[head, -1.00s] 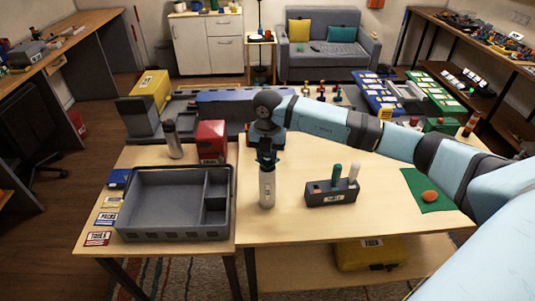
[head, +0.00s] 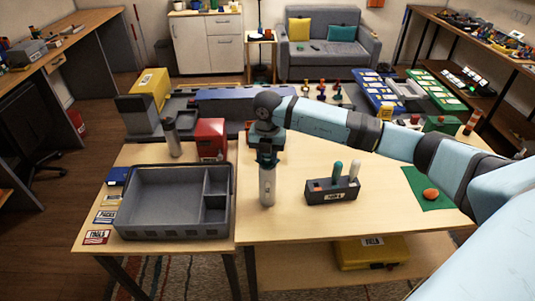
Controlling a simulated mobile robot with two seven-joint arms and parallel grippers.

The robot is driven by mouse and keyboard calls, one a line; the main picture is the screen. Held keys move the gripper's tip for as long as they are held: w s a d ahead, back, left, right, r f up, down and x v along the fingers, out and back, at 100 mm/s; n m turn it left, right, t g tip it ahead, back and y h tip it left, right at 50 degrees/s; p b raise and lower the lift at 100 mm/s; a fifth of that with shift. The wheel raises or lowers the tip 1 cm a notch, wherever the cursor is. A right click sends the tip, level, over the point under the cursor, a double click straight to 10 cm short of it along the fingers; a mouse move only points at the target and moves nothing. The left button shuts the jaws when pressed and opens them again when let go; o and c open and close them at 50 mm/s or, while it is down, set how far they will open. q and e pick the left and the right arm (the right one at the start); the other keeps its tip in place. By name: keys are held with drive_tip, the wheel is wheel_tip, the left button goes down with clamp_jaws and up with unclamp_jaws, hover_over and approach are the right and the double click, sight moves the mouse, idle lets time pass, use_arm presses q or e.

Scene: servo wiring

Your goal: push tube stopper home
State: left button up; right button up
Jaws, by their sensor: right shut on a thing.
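My right gripper (head: 267,163) points down and is shut on the top of a pale upright cylinder (head: 267,188), at the front table's middle. Its fingers hide the cylinder's top, so I cannot tell whether a stopper sits there. I cannot tell whether its base touches the table. To its right is a dark rack (head: 332,196) with a white label, holding a teal-topped tube (head: 337,170) and a pale tube (head: 354,172). A small orange spot shows at the rack's left end. My left gripper is not in view.
A grey divided tray (head: 165,222) stands left of the cylinder. Behind it are a red box (head: 210,138) and a grey bottle (head: 171,138). An orange ball-like thing (head: 430,194) lies on a green mat (head: 425,204) at the right. Bare table lies in front of the rack.

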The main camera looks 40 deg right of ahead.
drive_tip(key=shift+f+b, duration=0.4)
drive_tip(key=shift+f, duration=0.35)
drive_tip(key=shift+r, duration=0.2)
drive_tip(key=shift+r+p, duration=1.4)
drive_tip(key=shift+r, duration=0.8)
